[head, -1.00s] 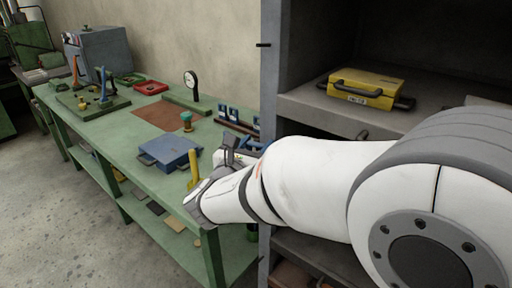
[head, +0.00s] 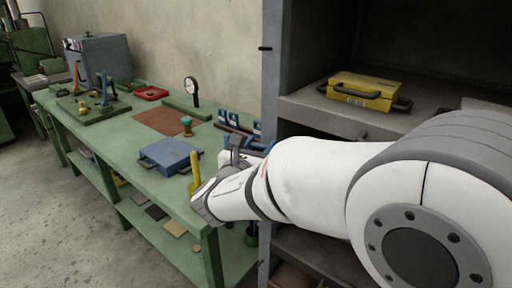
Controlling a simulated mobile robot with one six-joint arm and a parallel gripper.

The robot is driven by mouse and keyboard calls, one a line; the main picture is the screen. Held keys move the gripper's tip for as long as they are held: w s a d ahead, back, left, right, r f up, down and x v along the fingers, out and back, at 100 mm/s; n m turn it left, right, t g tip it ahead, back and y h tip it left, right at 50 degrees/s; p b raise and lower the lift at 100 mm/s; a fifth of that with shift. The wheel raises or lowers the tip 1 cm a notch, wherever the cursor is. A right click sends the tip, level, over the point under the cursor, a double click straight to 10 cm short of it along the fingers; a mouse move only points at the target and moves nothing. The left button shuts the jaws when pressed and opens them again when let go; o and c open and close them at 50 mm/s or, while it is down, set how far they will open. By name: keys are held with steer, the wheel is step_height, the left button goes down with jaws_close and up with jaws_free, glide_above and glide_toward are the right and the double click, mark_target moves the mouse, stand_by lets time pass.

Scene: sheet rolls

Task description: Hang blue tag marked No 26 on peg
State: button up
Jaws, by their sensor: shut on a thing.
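My gripper (head: 236,146) shows as a small dark shape beyond my white wrist, over the right end of the green bench. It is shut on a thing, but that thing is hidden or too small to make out. Several small blue-and-white tags or cards (head: 222,115) stand in a row on the bench behind my gripper, near the wall. Their markings are too small to read, so I cannot tell which is No 26. A small dark stub (head: 265,48) sticks out from the cabinet's front edge; I cannot tell whether it is the peg.
On the green bench (head: 120,146) are a blue case (head: 169,155), a yellow upright object (head: 195,173) beside my wrist, and a dial gauge (head: 191,88). A grey cabinet stands at right, with a yellow case (head: 363,89) on its shelf (head: 322,112). The floor at left is clear.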

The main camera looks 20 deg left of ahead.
steer(key=shift+w+d, duration=0.2)
steer(key=shift+w, duration=0.1)
